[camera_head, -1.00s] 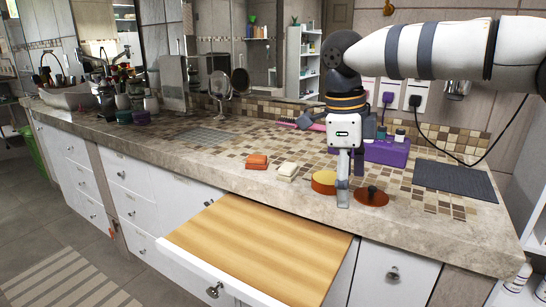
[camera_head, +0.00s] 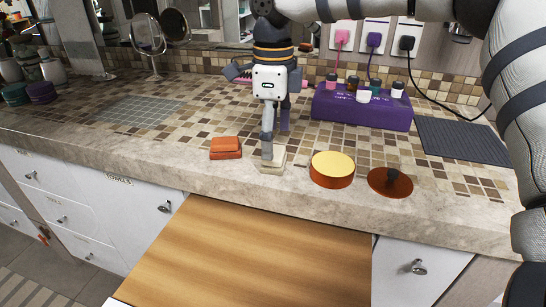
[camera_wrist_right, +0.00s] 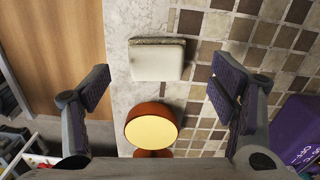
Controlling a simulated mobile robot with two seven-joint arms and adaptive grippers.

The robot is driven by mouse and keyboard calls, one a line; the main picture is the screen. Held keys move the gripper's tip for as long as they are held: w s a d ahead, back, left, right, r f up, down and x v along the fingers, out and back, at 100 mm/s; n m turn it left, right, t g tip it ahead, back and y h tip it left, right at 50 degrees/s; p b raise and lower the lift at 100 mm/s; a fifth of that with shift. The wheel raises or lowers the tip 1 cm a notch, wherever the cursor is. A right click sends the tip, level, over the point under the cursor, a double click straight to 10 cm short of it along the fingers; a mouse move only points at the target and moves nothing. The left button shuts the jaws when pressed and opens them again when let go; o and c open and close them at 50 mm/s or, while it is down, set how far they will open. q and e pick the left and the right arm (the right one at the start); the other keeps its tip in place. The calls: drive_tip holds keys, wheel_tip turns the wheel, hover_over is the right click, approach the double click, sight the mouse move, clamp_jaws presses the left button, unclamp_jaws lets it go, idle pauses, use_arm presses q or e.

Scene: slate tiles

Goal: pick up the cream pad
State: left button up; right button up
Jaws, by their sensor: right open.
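The cream pad (camera_head: 279,160) lies on the tiled counter near its front edge, partly hidden behind a finger of my right gripper (camera_head: 276,142) in the head view. In the right wrist view the cream pad (camera_wrist_right: 157,62) shows whole, a pale rounded block with a darker speckled side. My right gripper (camera_wrist_right: 160,88) is open and empty, pointing down, with its fingers spread to either side of the pad's line. The pad sits ahead of the fingertips there, and I see no contact. My left gripper is out of view.
An orange-red block (camera_head: 226,148) lies left of the pad. A round orange tin (camera_head: 332,170) with yellow top and a reddish-brown knobbed disc (camera_head: 390,182) are to its right. Behind are a purple box (camera_head: 362,108) and a dark mat (camera_head: 460,145). A wooden surface (camera_head: 245,250) juts out below the counter.

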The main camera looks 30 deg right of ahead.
drive_tip(key=f, duration=0.4)
drive_tip(key=shift+s, duration=0.25)
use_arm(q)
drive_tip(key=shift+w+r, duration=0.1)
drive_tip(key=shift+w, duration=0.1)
use_arm(e)
drive_tip(key=c, duration=1)
drive_tip(key=shift+c, duration=0.2)
wheel_tip(320, 180, up, 4)
drive_tip(key=shift+a+f, duration=0.1)
drive_tip(key=shift+a, duration=0.05)
drive_tip(key=s+a+r+p, duration=0.2)
drive_tip(key=s+a+r, duration=0.6)
drive_tip(key=a, duration=0.3)
drive_tip(key=shift+s+r, duration=0.3)
drive_tip(key=shift+r, duration=0.4)
drive_tip(key=o, duration=0.4)
drive_tip(key=shift+c, duration=0.2)
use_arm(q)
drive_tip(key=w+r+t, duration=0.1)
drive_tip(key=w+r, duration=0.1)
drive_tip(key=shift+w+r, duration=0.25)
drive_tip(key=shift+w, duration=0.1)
use_arm(e)
drive_tip(key=shift+d, duration=0.1)
drive_tip(key=c, duration=0.4)
